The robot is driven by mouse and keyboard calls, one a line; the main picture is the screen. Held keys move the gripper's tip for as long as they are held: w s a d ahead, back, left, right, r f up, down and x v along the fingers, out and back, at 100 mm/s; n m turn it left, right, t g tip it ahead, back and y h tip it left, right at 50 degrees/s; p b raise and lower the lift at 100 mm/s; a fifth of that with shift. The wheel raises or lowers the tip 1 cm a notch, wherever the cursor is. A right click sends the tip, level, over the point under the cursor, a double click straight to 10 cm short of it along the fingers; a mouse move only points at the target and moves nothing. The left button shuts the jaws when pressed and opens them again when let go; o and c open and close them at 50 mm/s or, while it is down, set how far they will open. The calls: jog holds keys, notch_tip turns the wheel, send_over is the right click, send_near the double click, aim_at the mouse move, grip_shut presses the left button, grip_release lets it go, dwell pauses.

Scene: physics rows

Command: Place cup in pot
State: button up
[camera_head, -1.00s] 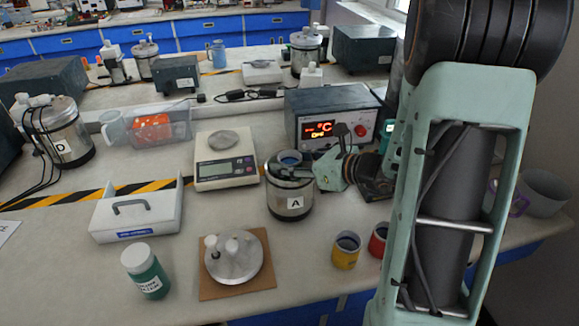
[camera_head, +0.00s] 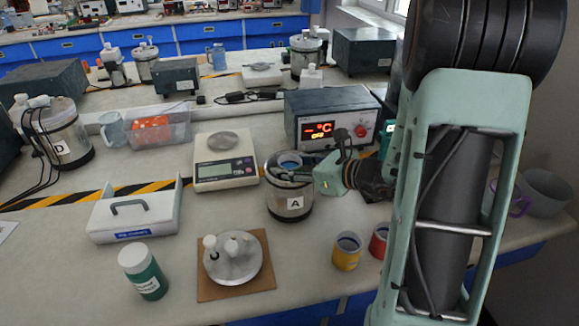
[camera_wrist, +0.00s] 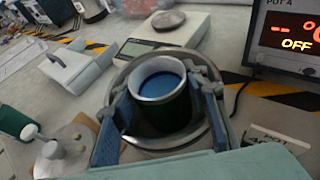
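The cup (camera_wrist: 160,82), dark outside with a pale rim and blue inside, is upright within the mouth of the metal pot A (camera_head: 290,205). Its blue inside also shows in the head view (camera_head: 290,161). My gripper (camera_wrist: 163,95) reaches over the pot from the right, with one blue finger on each side of the cup, close against its wall; it appears shut on the cup. The pot's rim (camera_wrist: 130,72) surrounds the cup and fingers in the wrist view. The cup's base is hidden, so I cannot tell whether it touches the pot's floor.
The pot's lid (camera_head: 232,262) lies on a brown board in front. A yellow cup (camera_head: 346,252) and a red cup (camera_head: 379,241) stand to the right. A heater box (camera_head: 335,115) reading OFF, a scale (camera_head: 224,172) and a white tray (camera_head: 136,215) are nearby.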

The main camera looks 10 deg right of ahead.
jog(key=shift+s+p, duration=0.25)
jog(key=shift+p, duration=0.45)
jog(key=v, duration=1.2)
jog(key=shift+w+r+p, duration=0.2)
jog(key=shift+r+p, duration=0.1)
jog(key=shift+p, duration=0.15)
